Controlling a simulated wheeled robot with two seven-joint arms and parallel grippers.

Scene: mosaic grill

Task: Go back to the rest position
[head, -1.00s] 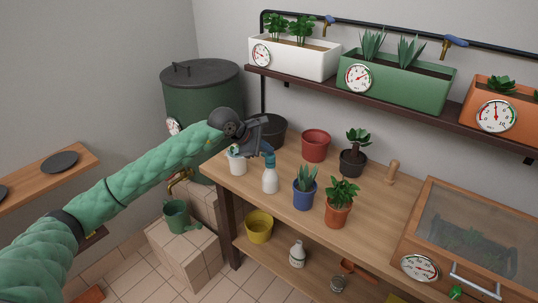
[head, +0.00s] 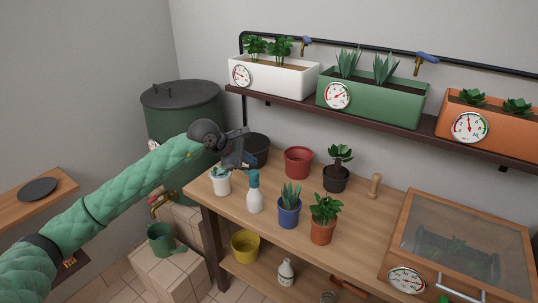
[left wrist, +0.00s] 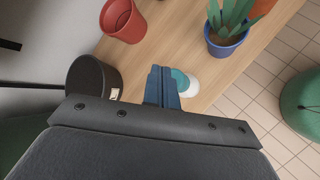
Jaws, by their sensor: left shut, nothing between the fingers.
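My left arm (head: 110,200) reaches in from the left in the head view. My left gripper (head: 247,162) is shut and empty, over the left end of the wooden workbench (head: 345,215). Its shut fingers (left wrist: 163,88) also show in the left wrist view. A white spray bottle (head: 255,202) with a teal top stands upright on the bench just below the gripper tip in the head view. It is partly hidden behind the fingers in the left wrist view (left wrist: 191,87). My right gripper is not in view.
A small white pot (head: 221,186), a dark pot (head: 257,148), a red pot (head: 298,162) and several potted plants stand on the bench. A green barrel (head: 185,115) is behind my arm. A shelf (head: 300,103) of planters hangs above. A glass-lidded box (head: 395,262) is at right.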

